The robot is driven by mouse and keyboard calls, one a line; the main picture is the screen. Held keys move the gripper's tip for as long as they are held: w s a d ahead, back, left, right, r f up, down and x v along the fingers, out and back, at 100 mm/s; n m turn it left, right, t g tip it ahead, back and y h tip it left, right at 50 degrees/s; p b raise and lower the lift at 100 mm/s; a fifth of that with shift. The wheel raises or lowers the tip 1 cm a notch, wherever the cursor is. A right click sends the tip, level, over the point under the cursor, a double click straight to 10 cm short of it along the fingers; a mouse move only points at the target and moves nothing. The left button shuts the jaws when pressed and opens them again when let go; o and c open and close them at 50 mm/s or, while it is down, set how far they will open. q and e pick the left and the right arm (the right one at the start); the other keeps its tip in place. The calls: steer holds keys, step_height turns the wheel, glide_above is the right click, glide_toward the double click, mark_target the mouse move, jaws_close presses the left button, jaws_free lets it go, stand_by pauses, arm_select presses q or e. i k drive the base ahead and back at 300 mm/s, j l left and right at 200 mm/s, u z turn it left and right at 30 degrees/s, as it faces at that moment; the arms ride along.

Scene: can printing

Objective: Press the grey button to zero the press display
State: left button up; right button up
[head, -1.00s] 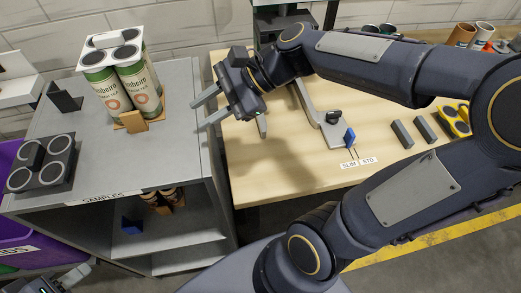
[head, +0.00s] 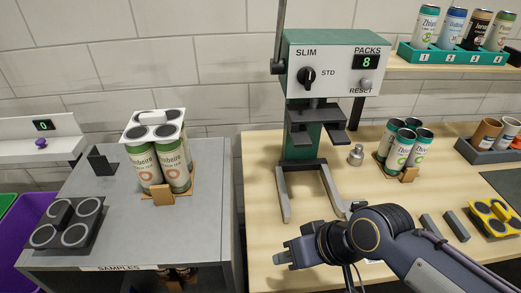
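The press (head: 303,130) stands on the wooden table with a white front panel. Its display (head: 368,62) reads 8 under the word PACKS. The round grey button (head: 366,83) sits below the display, by the word RESET. A black knob (head: 306,77) is to its left, between SLIM and STD. My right gripper (head: 283,256) is low over the table, in front of the press base, well below and left of the button and apart from it. It points left; its fingers are seen edge-on, so their gap is unclear. My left gripper is out of view.
A pack of green-and-white cans (head: 160,163) stands on the grey samples shelf (head: 210,210). More cans (head: 404,145) stand right of the press, beside a small metal weight-like piece (head: 356,155). Upper right is a shelf with a can rack (head: 450,57). Another display (head: 44,125) reads 0.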

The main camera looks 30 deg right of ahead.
mark_target(366, 84)
steer(key=k+l+z, duration=0.1)
steer(key=l+z, duration=0.15)
steer(key=z, duration=0.15)
steer(key=l+z, duration=0.25)
steer(key=z, duration=0.2)
steer(key=l+z, duration=0.25)
steer(key=z, duration=0.15)
